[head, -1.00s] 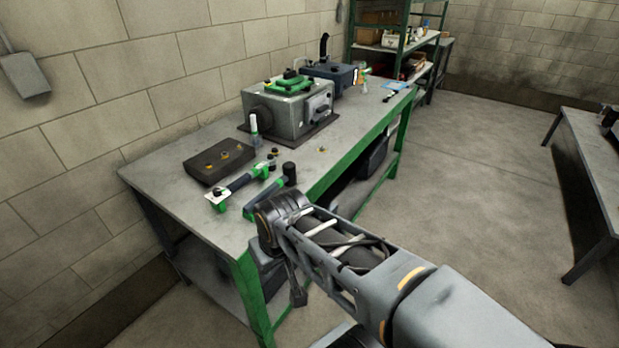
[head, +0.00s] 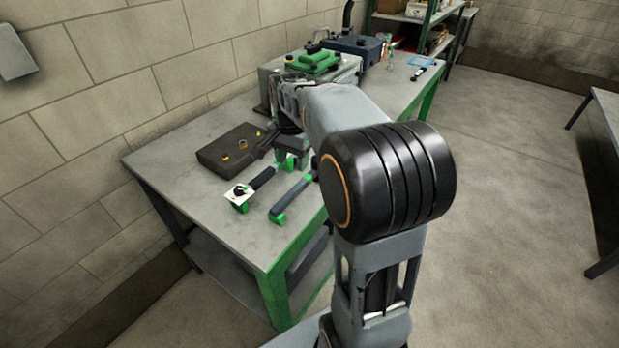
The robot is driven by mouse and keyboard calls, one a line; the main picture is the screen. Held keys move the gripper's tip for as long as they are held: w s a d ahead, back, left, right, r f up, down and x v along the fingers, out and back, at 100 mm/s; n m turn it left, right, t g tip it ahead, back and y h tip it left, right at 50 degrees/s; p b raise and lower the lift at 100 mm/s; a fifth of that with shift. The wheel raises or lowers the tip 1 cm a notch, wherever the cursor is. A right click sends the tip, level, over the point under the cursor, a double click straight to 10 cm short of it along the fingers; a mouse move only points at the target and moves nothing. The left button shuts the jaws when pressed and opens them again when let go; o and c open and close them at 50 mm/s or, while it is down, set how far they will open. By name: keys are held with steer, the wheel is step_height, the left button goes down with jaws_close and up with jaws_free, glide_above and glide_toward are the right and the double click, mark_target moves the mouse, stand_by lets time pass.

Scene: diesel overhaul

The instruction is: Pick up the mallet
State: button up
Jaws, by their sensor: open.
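The mallet lies on the workbench (head: 190,207), near its front edge. Its dark handle (head: 293,197) with green ends shows, and its black head is mostly hidden behind my arm. My gripper (head: 280,152) is open over the bench, beyond the mallet's handle and close to the far end of a green and dark tool. My arm partly covers it, and I cannot tell whether it touches anything.
The green and dark tool with a white plate (head: 262,179) lies left of the mallet. A dark block with brass-coloured parts (head: 230,148) is behind it. A grey machine with a green top (head: 318,63) stands farther back. The bench's near left corner is clear.

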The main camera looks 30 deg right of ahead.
mark_target(296, 188)
steer(key=shift+m, duration=0.6)
steer(key=f, duration=0.2)
steer(key=d+f, duration=0.1)
steer(key=f, duration=0.2)
steer(key=w+f, duration=0.1)
steer(key=f, duration=0.2)
steer(key=shift+w+d+f, duration=0.1)
steer(key=shift+d, duration=0.05)
steer(key=shift+f, duration=2.95)
jaws_close()
